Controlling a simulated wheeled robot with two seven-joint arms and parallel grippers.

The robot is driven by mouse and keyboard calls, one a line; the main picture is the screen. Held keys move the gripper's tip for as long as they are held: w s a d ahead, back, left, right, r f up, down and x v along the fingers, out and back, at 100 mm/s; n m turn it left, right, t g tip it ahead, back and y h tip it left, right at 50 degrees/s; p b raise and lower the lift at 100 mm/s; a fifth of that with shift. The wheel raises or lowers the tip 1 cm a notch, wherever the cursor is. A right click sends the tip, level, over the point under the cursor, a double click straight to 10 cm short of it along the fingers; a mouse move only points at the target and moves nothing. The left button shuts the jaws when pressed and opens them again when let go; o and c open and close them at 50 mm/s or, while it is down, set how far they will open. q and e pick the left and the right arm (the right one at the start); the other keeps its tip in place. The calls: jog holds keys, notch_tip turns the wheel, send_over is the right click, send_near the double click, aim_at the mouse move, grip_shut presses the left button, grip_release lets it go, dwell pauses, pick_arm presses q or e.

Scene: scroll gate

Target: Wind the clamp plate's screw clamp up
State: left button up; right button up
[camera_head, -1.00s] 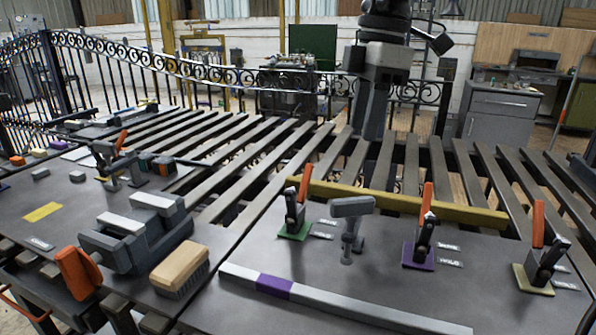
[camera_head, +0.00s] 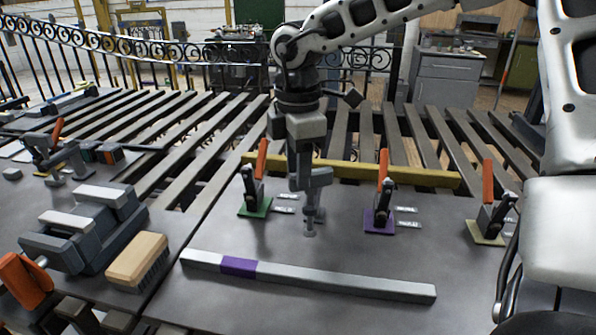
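The clamp plate (camera_head: 350,258) is the dark flat plate in the front right of the head view. Its grey screw clamp (camera_head: 318,178) stands upright near the plate's back middle, with a thin spindle and a small round foot (camera_head: 310,230) at or close to the plate. My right gripper (camera_head: 299,172) points straight down at the clamp's top and overlaps it in the picture. The fingers and the clamp are both dark grey there, so I cannot tell whether they touch or grip it. My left gripper is out of view.
Toggle clamps with orange handles stand on green (camera_head: 254,207), purple (camera_head: 379,222) and yellowish (camera_head: 485,234) bases around the screw clamp. A grey bar with a purple band (camera_head: 345,281) lies in front. A vise (camera_head: 85,230) and a brush (camera_head: 138,257) are at the left.

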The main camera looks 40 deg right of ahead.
jog(key=shift+f, duration=0.8)
grip_shut()
jog(key=shift+b, duration=0.3)
